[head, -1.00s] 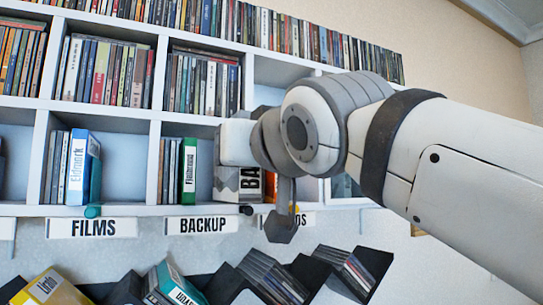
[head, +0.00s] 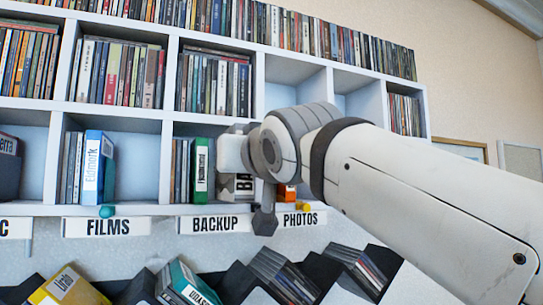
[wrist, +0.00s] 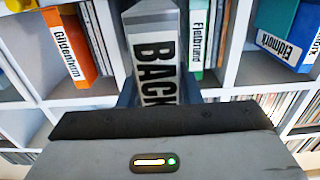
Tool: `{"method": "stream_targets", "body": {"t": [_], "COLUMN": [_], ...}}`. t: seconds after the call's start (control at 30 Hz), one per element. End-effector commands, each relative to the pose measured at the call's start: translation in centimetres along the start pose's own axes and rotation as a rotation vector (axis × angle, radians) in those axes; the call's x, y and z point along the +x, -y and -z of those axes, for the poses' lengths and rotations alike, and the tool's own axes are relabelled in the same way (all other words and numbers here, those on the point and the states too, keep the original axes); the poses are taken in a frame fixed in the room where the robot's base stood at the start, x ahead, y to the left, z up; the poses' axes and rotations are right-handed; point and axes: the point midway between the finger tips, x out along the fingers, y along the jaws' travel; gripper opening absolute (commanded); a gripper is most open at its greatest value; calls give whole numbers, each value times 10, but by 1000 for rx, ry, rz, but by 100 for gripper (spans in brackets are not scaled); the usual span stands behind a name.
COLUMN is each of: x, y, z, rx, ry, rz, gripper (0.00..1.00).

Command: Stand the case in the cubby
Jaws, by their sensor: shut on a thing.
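The grey-and-white case with black "BACK" lettering (wrist: 155,65) is between my gripper's fingers (wrist: 158,97) in the wrist view. My gripper is shut on it. In the head view, the case (head: 244,186) shows only in part behind my gripper (head: 232,155). It is upright at the BACKUP cubby (head: 209,128), right of the green case (head: 200,170). How deep it sits, and whether it touches the cubby floor, I cannot tell. The BACKUP label (head: 215,223) is below that cubby.
An orange case (wrist: 72,48) stands in the neighbouring PHOTOS cubby. A blue case (head: 98,168) stands in the FILMS cubby. A teal knob (head: 106,211) and a yellow one (head: 303,207) sit at the shelf's front edge. Slanted racks with cases (head: 185,283) lie below.

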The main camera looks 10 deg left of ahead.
Motion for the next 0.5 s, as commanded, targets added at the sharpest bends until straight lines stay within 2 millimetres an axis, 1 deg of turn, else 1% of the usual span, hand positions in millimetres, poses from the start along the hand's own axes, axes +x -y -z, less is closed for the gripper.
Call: {"method": "stream_targets", "body": {"t": [0.1, 0.5], "x": [12, 52], "y": [0, -1], "z": [1, 0], "rx": [0, 0], "ry": [0, -2], "rz": [0, -1], "gripper": [0, 0]}}
